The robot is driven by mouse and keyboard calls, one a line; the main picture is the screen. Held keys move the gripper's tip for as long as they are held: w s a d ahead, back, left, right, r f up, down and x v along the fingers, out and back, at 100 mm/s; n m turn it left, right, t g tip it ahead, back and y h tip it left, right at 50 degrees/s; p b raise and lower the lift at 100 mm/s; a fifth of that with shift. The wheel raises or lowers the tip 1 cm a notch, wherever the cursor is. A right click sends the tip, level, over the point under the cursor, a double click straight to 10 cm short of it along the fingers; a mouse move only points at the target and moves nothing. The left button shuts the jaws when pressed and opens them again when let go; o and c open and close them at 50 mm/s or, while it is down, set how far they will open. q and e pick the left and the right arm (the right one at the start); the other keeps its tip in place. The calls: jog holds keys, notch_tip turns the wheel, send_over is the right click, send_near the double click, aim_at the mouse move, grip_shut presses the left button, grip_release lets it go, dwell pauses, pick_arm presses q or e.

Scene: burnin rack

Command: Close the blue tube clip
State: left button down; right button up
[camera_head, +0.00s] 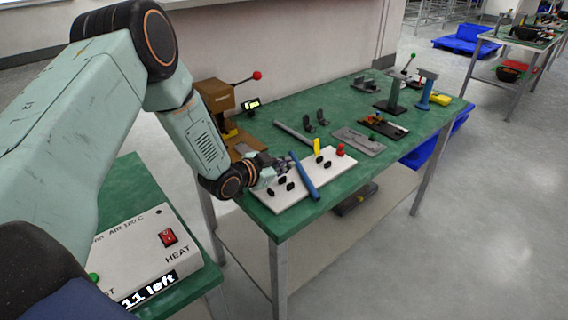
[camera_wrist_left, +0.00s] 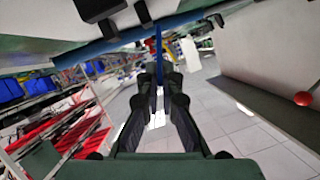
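A long blue bar (camera_head: 303,175) lies slantwise across a white board (camera_head: 262,192) on the green table. Several black clips, including this one (camera_head: 290,186), stand on the board, with a yellow piece (camera_head: 317,146) and a red piece (camera_head: 340,150). My left gripper (camera_head: 284,166) is low over the board, beside the far part of the blue bar. In the left wrist view its fingers (camera_wrist_left: 160,78) are close together. An upright blue strip (camera_wrist_left: 159,45) shows at or just beyond the tips; contact is unclear. Which part is the blue clip is hard to tell. My right gripper is out of view.
A brown press (camera_head: 215,100) with a red-knobbed lever stands behind my left wrist. A grey bar (camera_head: 293,133), dark stands and a grey plate (camera_head: 360,141) occupy the table farther right. A white heater box (camera_head: 150,245) sits at the near left.

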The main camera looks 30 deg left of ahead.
pick_arm(q)
jog(key=c, duration=1.5)
grip_release()
jog(key=shift+c, duration=0.2)
jog(key=shift+s, duration=0.1)
jog(key=v, duration=1.1)
jog(key=shift+s+r, duration=0.2)
jog(key=shift+s, duration=0.1)
jog(key=shift+a, duration=0.1)
